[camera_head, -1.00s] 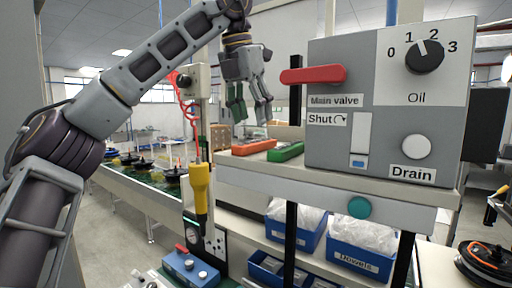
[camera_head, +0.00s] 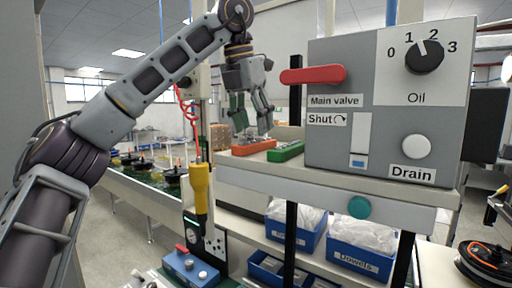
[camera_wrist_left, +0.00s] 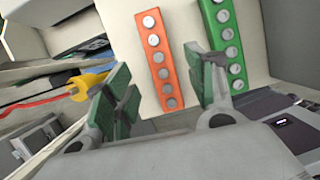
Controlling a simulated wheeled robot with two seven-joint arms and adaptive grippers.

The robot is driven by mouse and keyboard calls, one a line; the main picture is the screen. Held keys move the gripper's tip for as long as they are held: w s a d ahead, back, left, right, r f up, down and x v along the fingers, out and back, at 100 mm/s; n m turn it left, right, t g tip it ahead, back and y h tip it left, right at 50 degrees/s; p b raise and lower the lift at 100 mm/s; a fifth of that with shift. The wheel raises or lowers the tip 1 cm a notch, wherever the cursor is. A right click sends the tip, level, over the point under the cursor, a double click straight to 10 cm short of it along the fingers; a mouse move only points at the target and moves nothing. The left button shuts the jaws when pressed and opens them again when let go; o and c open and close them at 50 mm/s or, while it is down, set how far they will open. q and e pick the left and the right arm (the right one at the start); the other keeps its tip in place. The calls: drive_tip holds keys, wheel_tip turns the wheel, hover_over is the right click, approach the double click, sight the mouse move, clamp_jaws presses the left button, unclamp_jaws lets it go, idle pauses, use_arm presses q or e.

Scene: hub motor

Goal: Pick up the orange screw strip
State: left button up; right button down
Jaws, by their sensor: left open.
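The orange screw strip (camera_head: 247,147) lies on the shelf left of the grey control box. In the left wrist view the orange strip (camera_wrist_left: 158,58) shows a row of several silver screw heads. A green screw strip (camera_head: 287,151) lies beside it on the right; it also shows in the left wrist view (camera_wrist_left: 224,42). My left gripper (camera_head: 252,134) is open and empty, pointing down just above the orange strip. In the left wrist view its green-padded fingers (camera_wrist_left: 160,90) stand apart, with the orange strip's lower end between them. My right gripper is not in view.
The shelf (camera_head: 320,177) holds the control box (camera_head: 385,100) with a red main valve handle (camera_head: 313,75) close on the right. A yellow tool (camera_head: 200,190) hangs on a red coiled cord to the left. Blue bins (camera_head: 361,256) stand below the shelf.

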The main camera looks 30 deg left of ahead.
sight(256, 141)
use_arm(q)
drive_tip(key=shift+x, duration=2.05)
drive_tip(key=shift+s, duration=0.15)
drive_tip(key=shift+c, duration=0.5)
drive_tip(key=c, duration=1)
drive_tip(key=shift+r, duration=0.15)
drive_tip(key=shift+c, duration=0.3)
wheel_tip(256, 141, up, 10)
